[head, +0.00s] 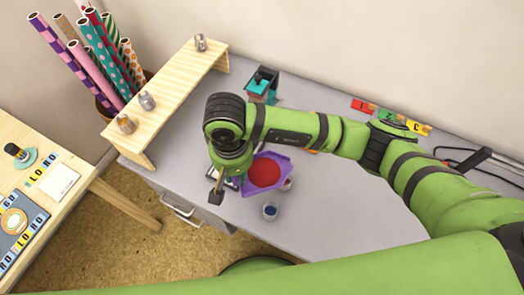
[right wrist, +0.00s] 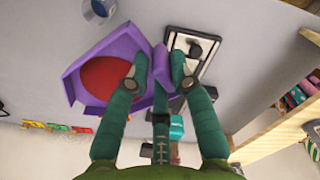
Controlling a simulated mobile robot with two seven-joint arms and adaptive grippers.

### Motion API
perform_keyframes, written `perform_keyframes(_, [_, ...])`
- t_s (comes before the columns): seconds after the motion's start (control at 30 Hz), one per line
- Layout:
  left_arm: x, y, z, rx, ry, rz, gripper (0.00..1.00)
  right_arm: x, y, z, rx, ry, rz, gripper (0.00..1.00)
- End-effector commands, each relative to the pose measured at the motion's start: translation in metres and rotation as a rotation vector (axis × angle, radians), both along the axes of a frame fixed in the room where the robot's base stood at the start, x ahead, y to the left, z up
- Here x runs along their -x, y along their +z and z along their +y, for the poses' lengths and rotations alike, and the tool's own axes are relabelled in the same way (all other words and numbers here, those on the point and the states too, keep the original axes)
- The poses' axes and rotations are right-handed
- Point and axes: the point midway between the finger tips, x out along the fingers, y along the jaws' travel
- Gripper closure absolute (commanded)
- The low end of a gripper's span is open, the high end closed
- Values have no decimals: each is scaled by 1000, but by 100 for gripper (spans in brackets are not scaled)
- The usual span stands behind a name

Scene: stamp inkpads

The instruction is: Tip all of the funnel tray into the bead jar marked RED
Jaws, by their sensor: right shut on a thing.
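The purple funnel tray (head: 262,189) holds a flat layer of red beads (head: 265,172) and is just above or on the grey desk; I cannot tell which. My right gripper (head: 222,181) is at its left side, partly hidden under my wrist. In the right wrist view, the fingers (right wrist: 157,75) are shut on the tray's purple handle (right wrist: 161,62), and the tray (right wrist: 108,46) looks about level. A small jar with bluish contents (head: 270,212) stands in front of the tray. Another jar (head: 288,184) is partly hidden by the tray's right edge. No RED marking is readable. My left gripper is not in view.
A wooden riser (head: 177,90) with metal pots stands at the left. A teal and black stamp device (head: 262,84) is behind my arm. Coloured blocks (head: 390,115) lie at the back. The desk right of the jars is clear.

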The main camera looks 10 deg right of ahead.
Motion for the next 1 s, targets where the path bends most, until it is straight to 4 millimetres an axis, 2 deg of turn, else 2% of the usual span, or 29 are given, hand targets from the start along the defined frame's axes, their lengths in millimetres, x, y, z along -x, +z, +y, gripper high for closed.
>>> perform_keyframes(0.17, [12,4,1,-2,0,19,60,6,3,7,-29,20,10,95])
perform_keyframes(0.43, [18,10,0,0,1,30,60,4,-3,-9,-278,10,58,95])
perform_keyframes(0.63, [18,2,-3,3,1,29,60,2,-11,-20,-423,13,83,95])
perform_keyframes(1.0, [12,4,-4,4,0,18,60,0,-8,-18,-427,20,80,95])
